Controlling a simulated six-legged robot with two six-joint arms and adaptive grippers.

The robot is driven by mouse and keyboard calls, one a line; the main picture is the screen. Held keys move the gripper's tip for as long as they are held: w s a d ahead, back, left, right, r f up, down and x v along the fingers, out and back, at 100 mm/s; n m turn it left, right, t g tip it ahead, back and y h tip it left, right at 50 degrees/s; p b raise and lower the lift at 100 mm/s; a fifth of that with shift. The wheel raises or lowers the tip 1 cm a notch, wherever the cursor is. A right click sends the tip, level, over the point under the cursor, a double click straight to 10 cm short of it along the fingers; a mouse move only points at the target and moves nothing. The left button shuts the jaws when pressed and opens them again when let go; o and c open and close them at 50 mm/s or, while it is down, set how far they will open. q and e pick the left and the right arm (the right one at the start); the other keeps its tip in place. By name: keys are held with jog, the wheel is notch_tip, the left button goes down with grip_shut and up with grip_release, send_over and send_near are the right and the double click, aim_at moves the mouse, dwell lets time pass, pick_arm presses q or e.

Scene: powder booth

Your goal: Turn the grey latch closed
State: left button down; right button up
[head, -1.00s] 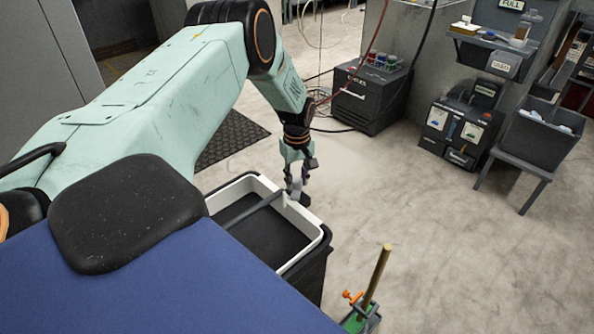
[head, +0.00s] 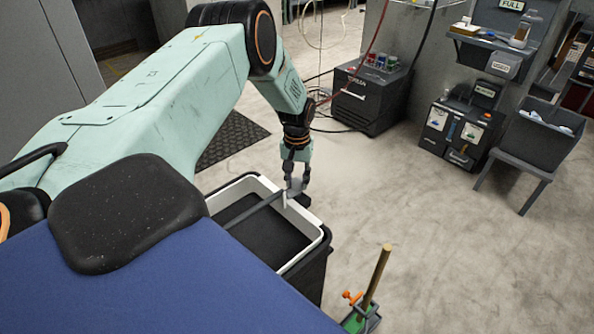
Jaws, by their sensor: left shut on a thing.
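The grey latch (head: 295,187) is a small piece at the right end of a grey bar (head: 252,207) that lies across a black bin (head: 316,272) with a white rim. My left gripper (head: 297,181) points down over the bin's far right corner, its fingers on either side of the latch and shut on it. The fingers cover part of the latch, so its exact angle is hard to tell. A small dark block (head: 303,200) shows just below the fingertips. My right gripper is out of view.
A green-based stand (head: 361,319) with a wooden rod (head: 377,275) and orange clamp is right of the bin. A black cabinet (head: 364,98), a dark machine (head: 459,134) and a grey tub (head: 544,136) stand farther back. The floor between is clear.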

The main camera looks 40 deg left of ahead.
aim_at(297, 181)
pick_arm(q)
jog(key=shift+s+f, duration=0.15)
dwell(0.3)
jog(key=c, duration=1)
grip_release()
notch_tip(297, 181, up, 12)
jog(key=shift+r, duration=0.1)
